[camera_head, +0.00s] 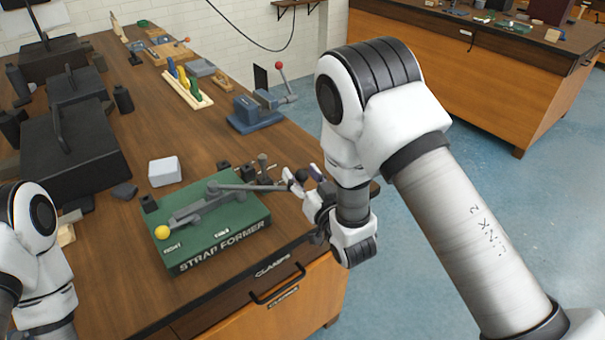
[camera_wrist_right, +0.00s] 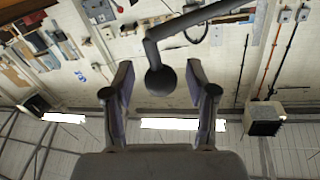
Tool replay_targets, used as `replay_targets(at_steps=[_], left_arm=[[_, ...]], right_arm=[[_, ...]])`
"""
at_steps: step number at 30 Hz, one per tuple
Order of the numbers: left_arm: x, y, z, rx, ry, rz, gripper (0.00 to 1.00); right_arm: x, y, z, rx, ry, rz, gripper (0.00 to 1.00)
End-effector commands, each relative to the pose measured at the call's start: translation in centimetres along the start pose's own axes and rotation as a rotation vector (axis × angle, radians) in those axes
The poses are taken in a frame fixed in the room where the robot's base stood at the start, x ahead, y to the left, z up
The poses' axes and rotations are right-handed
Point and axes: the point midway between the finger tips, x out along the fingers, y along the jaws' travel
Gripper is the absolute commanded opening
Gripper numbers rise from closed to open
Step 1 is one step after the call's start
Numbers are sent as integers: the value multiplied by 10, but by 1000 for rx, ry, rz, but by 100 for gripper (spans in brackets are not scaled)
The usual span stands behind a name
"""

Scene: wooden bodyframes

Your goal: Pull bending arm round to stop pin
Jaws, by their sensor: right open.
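The green strap former (camera_head: 212,232) sits on the near end of the wooden bench. Its grey bending arm (camera_head: 245,187) reaches right across the base toward my right gripper (camera_head: 302,177). In the right wrist view, the arm's bent rod ends in a dark ball knob (camera_wrist_right: 160,80). The knob appears between the two parted fingers of my right gripper (camera_wrist_right: 158,72), with gaps on both sides. An upright pin (camera_head: 262,161) stands at the base's back right; I cannot tell whether it is the stop pin. A yellow ball (camera_head: 162,232) is at the base's left end. My left gripper is out of view.
Open floor (camera_head: 440,190) lies right of the bench.

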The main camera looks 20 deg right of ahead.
Motion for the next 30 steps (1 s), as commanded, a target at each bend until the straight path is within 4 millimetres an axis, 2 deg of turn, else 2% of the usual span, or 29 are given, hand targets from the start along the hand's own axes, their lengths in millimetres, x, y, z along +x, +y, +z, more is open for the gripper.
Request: replay_targets(at_steps=[1, 5, 6, 17, 23, 30], left_arm=[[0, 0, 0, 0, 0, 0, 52], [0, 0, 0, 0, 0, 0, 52], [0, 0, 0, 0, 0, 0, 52], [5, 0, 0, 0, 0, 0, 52], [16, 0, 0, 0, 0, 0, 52], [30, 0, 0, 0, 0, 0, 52]], right_arm=[[0, 0, 0, 0, 0, 0, 50], [0, 0, 0, 0, 0, 0, 4], [0, 0, 0, 0, 0, 0, 0], [6, 4, 1, 2, -6, -29, 0], [24, 14, 0, 3, -18, -117, 0], [58, 24, -3, -1, -49, -282, 0]])
